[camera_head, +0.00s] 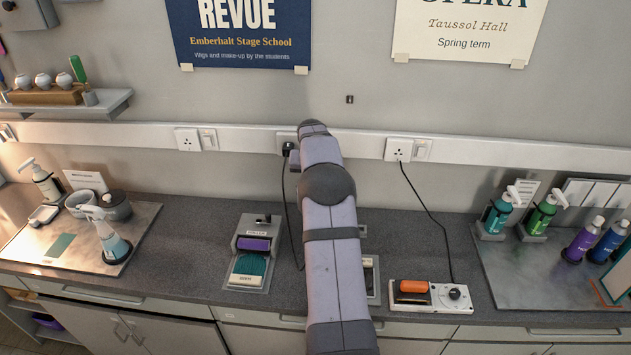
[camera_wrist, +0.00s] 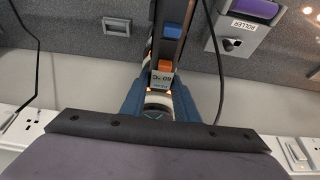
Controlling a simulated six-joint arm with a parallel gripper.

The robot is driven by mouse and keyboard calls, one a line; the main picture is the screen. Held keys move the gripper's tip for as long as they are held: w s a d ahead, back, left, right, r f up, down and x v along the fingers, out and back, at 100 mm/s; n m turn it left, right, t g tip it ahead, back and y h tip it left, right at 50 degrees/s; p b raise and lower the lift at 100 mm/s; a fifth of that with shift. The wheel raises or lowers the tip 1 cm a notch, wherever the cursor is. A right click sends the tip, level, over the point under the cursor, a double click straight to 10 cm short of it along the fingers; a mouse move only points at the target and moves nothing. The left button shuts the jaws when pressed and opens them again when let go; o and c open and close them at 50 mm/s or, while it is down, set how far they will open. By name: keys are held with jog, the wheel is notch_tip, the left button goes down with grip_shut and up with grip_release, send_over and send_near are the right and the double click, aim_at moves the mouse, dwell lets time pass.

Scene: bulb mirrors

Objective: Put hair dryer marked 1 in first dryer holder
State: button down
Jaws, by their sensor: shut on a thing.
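In the wrist view my gripper (camera_wrist: 161,90) has its blue fingers shut on a long dark thing (camera_wrist: 172,45). It looks like a hair dryer's handle, with a blue switch, an orange switch and a small label near the fingers. The rest of the held thing runs out of the top of the view. In the head view my arm hides the gripper and what it holds. I cannot make out which thing is the first dryer holder.
A roller station (camera_head: 247,255) stands left of my arm, and a white unit with an orange top (camera_head: 425,292) stands right. A grey unit (camera_head: 371,275) is partly behind my arm. Cables hang from wall sockets (camera_head: 399,149) on both sides. Bottles (camera_head: 498,212) stand far right.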

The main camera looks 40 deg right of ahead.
jog(key=shift+w+f+b, duration=0.1)
jog(key=shift+f+b, duration=0.8)
jog(key=shift+f, duration=0.6)
jog(key=c, duration=1.4)
grip_release()
jog(key=shift+o, duration=0.9)
jog(key=shift+f, duration=0.15)
jog(key=o, duration=0.4)
jog(key=shift+r, duration=0.2)
jog(key=shift+p+v, duration=0.4)
jog(key=shift+v, duration=0.55)
jog(key=shift+p+v, duration=0.85)
jog(key=shift+v, duration=2.2)
jog(key=shift+f, duration=0.1)
